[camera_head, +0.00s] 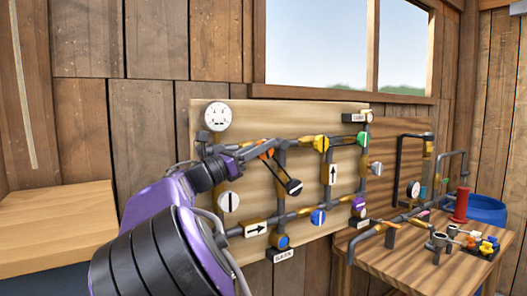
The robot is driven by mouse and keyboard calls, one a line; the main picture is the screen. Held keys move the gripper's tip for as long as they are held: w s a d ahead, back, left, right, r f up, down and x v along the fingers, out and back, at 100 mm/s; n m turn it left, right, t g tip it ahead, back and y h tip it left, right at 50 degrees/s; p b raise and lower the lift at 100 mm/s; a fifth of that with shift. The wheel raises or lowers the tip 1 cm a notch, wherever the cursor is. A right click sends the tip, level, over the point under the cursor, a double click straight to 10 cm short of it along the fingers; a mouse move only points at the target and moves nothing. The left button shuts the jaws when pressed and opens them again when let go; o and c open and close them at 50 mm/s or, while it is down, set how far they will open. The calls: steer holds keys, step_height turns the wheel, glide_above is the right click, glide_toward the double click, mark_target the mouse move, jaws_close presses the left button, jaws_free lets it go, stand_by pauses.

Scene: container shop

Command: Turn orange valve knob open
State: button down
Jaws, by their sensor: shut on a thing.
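My gripper (266,151) reaches from the purple arm to the upper left part of the pipework on the wooden board (308,112). It is shut on a small orange piece, which I take to be the orange valve knob (271,156). The gripper and wrist hide most of the knob, so its angle cannot be told. Dark pipes (283,208) run around it, with brass-coloured fittings.
A white gauge (217,115) is above. A wooden table (400,262) with fittings stands at right.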

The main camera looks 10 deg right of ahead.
mark_target(262, 141)
steer(key=shift+a+f+t+h+b, duration=0.15)
steer(key=shift+t+h+b, duration=0.2)
steer(key=shift+h, duration=0.55)
steer(key=c, duration=0.8)
jaws_free()
steer(key=shift+o, duration=0.2)
step_height(262, 141, up, 10)
steer(key=shift+f+p, duration=0.1)
steer(key=shift+p, duration=0.75)
steer(key=shift+r, duration=0.2)
